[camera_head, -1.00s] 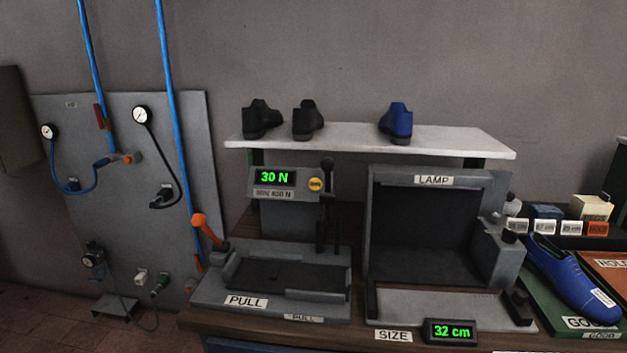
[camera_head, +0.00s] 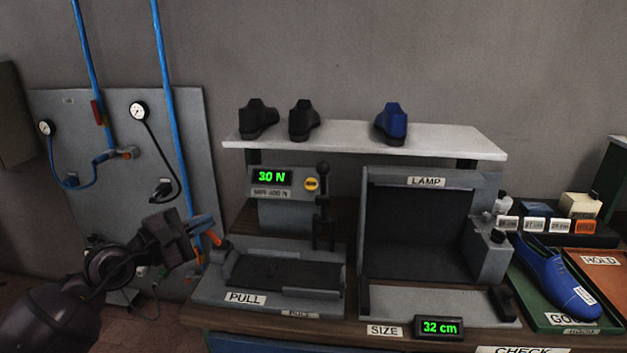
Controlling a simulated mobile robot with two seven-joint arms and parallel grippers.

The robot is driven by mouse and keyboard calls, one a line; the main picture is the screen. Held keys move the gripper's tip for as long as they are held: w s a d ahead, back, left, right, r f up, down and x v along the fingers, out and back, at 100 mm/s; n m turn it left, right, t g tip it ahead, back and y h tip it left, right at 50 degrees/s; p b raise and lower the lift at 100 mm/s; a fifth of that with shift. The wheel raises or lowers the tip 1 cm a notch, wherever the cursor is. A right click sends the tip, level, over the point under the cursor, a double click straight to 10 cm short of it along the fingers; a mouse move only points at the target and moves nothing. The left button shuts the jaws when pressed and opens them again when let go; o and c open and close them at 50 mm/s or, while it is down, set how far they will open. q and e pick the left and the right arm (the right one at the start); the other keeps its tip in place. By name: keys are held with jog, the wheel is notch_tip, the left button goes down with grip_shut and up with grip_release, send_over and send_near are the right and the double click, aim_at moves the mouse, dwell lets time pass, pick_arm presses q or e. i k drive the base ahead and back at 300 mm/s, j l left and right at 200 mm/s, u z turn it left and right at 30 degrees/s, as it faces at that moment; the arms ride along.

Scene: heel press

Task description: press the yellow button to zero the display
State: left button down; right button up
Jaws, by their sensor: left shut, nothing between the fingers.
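The yellow button (camera_head: 311,184) is a small round button on the grey pull-test machine, just right of its display. The display (camera_head: 272,177) reads "30 N" in green digits. My left gripper (camera_head: 201,232) has come in from the lower left and is shut and empty. It is left of and below the button, clearly apart from it, in front of the grey wall panel and near the orange-tipped lever. My right gripper is not in view.
A dark lever (camera_head: 323,205) stands just right of the button. The orange-tipped handle (camera_head: 218,240) rises at the PULL fixture's left. The LAMP box (camera_head: 425,181) stands to the right. A white shelf (camera_head: 360,141) with shoes is above. A blue shoe (camera_head: 556,278) lies in the green tray.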

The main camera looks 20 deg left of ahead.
aim_at(311, 183)
jog(key=i+l, duration=0.2)
jog(key=i, duration=0.25)
jog(key=i+l, duration=0.25)
jog(key=i, duration=0.2)
